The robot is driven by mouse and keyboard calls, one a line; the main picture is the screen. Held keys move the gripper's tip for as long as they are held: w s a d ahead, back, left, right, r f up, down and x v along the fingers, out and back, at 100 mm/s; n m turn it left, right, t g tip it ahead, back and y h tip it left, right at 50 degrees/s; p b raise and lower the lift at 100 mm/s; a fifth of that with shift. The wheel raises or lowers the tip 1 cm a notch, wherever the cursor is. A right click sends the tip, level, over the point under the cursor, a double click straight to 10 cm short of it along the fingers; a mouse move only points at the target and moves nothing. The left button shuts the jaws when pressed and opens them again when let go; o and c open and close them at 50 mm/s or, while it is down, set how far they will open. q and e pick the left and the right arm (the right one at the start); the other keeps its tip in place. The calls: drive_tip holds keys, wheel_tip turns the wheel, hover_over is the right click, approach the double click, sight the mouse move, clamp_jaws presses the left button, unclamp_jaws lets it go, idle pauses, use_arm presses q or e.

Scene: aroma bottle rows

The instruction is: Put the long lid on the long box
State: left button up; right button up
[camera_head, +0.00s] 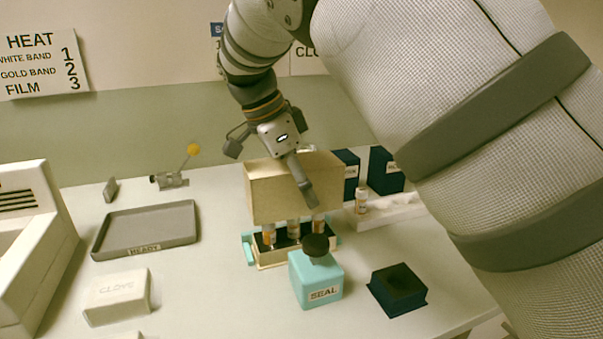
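The long lid (270,196) is a plain tan cover, held level in the air above the long box. The long box (273,262) is a low cream tray with teal end handles, and several small orange-and-white bottles (293,229) stand in its dark insert. A gap shows between the lid's lower edge and the box, with the bottles visible in it. My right gripper (305,190) is shut on the lid; one finger lies against its front face and the other is hidden behind it. My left gripper is out of view.
A teal SEAL box (318,286) with a dark round top stands just in front of the long box. A dark blue block (399,288) is at right. Blue boxes (385,172) and a white rack (400,209) stand behind. A grey READY tray (148,225) and CLOVE box (117,299) are left.

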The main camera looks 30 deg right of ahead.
sight(297, 222)
drive_tip(key=shift+f, duration=3.25)
drive_tip(key=shift+c, duration=0.2)
drive_tip(key=shift+f, duration=0.8)
drive_tip(key=shift+s+a+f, duration=0.1)
drive_tip(key=shift+f, duration=0.35)
drive_tip(key=shift+s+f, duration=0.1)
drive_tip(key=shift+f, duration=0.35)
drive_tip(key=o, duration=1.3)
drive_tip(key=shift+f, duration=0.1)
drive_tip(key=shift+r, duration=0.35)
